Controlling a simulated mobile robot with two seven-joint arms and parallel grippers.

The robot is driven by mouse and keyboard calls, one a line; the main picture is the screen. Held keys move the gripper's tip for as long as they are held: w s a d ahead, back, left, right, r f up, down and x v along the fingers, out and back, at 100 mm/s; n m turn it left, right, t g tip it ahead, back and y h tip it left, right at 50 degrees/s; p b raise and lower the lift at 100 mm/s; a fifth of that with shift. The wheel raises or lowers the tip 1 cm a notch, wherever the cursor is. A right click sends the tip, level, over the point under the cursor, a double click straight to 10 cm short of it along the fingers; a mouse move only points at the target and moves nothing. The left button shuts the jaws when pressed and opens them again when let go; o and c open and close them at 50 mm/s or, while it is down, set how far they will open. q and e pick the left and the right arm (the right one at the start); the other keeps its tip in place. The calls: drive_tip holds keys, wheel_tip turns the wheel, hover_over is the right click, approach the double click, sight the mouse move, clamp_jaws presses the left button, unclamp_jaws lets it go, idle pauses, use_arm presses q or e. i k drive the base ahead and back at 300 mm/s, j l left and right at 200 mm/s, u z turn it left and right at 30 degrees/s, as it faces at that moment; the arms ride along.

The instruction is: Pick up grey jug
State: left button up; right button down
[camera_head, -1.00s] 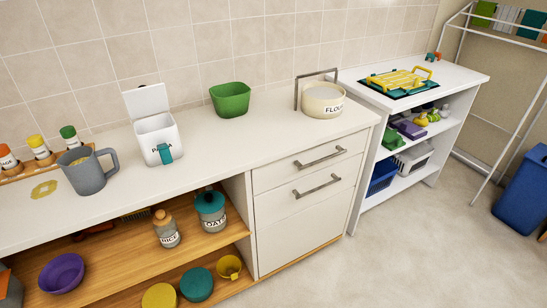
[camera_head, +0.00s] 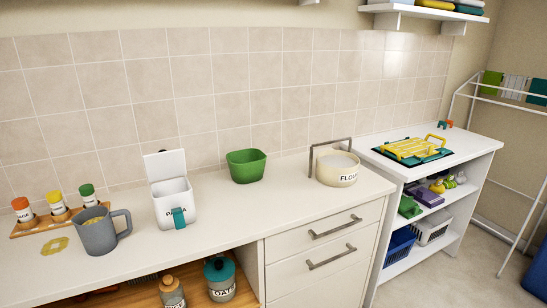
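The grey jug (camera_head: 98,233) stands upright on the white counter at the left, with its handle pointing right. Something yellowish shows inside its top. It stands in front of the spice rack and to the left of the white pasta box. Neither of my grippers is in the view, so where they are relative to the jug cannot be told.
A wooden rack (camera_head: 31,230) with several spice jars and a yellow flat item (camera_head: 54,246) lie near the jug. The pasta box (camera_head: 171,203), green bowl (camera_head: 246,166) and flour pot (camera_head: 338,170) stand along the counter (camera_head: 268,204). Bare counter lies between them.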

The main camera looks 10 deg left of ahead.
sight(94, 226)
drive_tip(key=u, duration=1.45)
